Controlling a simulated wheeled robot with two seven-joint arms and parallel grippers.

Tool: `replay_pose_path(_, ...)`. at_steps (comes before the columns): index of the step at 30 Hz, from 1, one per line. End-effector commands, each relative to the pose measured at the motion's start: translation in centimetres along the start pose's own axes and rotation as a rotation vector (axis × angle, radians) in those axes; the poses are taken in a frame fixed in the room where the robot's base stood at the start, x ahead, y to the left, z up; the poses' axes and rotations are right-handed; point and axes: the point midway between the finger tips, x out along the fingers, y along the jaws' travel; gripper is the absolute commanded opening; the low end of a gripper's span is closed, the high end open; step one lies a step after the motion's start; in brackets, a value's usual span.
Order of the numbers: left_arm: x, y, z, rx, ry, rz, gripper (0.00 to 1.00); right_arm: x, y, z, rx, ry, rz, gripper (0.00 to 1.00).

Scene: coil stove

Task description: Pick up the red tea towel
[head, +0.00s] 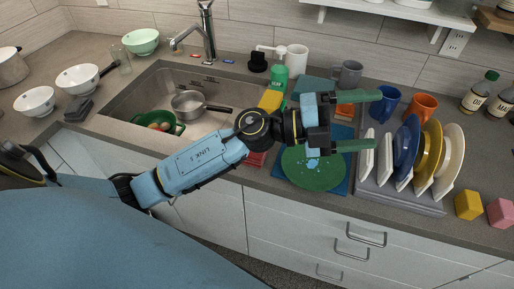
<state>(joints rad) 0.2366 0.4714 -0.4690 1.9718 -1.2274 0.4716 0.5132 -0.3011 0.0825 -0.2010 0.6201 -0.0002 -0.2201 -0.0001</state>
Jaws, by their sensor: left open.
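A red item (256,159), which looks like the red tea towel, shows at the counter's front edge right of the sink. My left forearm and wrist pass in front of it and hide much of it. My left gripper (375,120) is open, with its two green fingers apart and pointing right. It is to the right of the red item, in front of the mugs and near the dish rack, with nothing seen between the fingers. My right gripper is not in view.
A green plate (313,172) lies on a blue mat or cloth right of the red item. A rack (398,201) with several upright plates stands further right, near a yellow block (467,205). The sink (137,92) holds a pan (188,103) and a green colander (160,117).

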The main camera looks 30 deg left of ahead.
Motion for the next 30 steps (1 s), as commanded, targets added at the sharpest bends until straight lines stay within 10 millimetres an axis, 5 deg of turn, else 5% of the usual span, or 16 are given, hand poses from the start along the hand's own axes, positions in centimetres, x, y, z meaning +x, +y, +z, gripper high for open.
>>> replay_pose_path(5, -1.3, 5.1, 0.1, 0.211, 0.245, 0.453, 0.82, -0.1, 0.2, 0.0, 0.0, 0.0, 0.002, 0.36)
replay_pose_path(9, -6.0, 8.4, 3.5, 0.312, 0.314, 0.882, 0.82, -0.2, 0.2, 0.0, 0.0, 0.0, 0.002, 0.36)
replay_pose_path(13, -11.9, 8.7, 7.9, 0.345, 0.275, 1.266, 0.82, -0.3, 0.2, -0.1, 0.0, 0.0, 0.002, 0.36)
replay_pose_path(18, -18.3, 6.5, 12.0, 0.321, 0.155, 1.625, 0.82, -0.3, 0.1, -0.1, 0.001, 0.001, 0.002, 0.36)
replay_pose_path(24, -21.6, 5.0, 13.6, 0.285, 0.074, 1.792, 0.82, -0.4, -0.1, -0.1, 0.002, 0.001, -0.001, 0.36)
replay_pose_path(30, -22.5, 8.3, 14.1, 0.279, 0.072, 1.802, 0.82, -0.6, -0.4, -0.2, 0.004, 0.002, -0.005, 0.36)
